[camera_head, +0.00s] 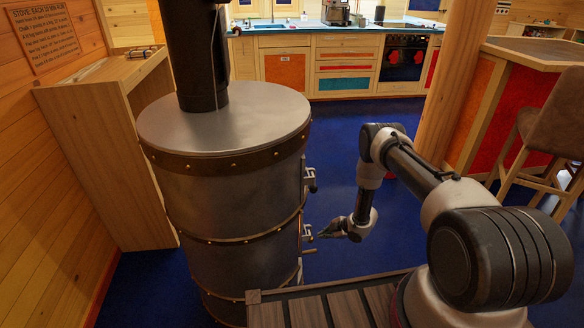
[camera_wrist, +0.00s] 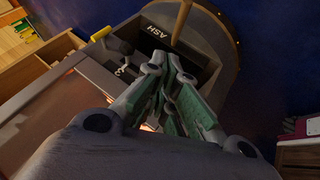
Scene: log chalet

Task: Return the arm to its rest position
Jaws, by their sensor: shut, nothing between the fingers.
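My arm (camera_head: 400,165) reaches out and bends down in the head view, beside the right side of the stove. My gripper (camera_head: 322,231) is low down, close to the stove's latches and handles. In the wrist view my gripper (camera_wrist: 171,66) has its green-padded fingers together with nothing between them. It is over or in front of a dark part marked ASH (camera_wrist: 160,31); I cannot tell if they touch. The stove (camera_head: 235,195) is a grey metal drum with riveted bands and a black pipe. Its front faces away from the head camera and is mostly hidden.
A slatted wooden surface (camera_head: 320,308) lies below my arm. A wooden cabinet (camera_head: 105,150) stands left of the stove. A post (camera_head: 455,85), a counter and a stool (camera_head: 550,120) are at the right. Blue floor (camera_head: 345,125) is open towards the kitchen units.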

